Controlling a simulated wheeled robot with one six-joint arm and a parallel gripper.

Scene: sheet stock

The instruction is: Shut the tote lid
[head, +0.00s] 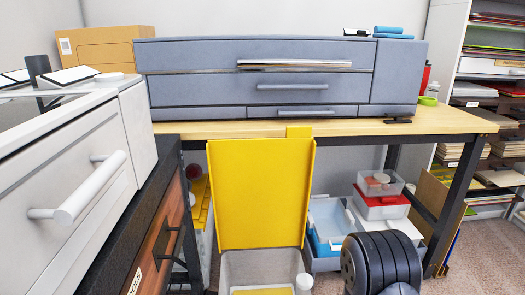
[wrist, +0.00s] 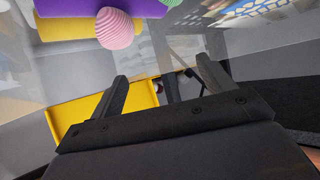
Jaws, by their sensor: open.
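The tote (head: 235,265) is a grey open box low in front of the bench, cut off by the bottom edge of the head view. Its yellow lid (head: 260,195) stands raised, nearly upright, at the tote's far side, with a tab at its top edge. A yellow panel with a raised rim, apparently the lid (wrist: 75,112), shows beyond the left finger in the wrist view. My gripper (wrist: 162,68) is open, with nothing between its fingers. The fingers do not show in the head view, and I cannot tell how far they are from the lid.
A wooden-topped bench (head: 450,121) with a grey drawer cabinet (head: 190,58) stands behind the lid. A white drawer unit (head: 75,165) stands close at left. Stacked bins (head: 382,208) sit under the bench at right. A pink ridged ball (wrist: 115,28) shows in the wrist view.

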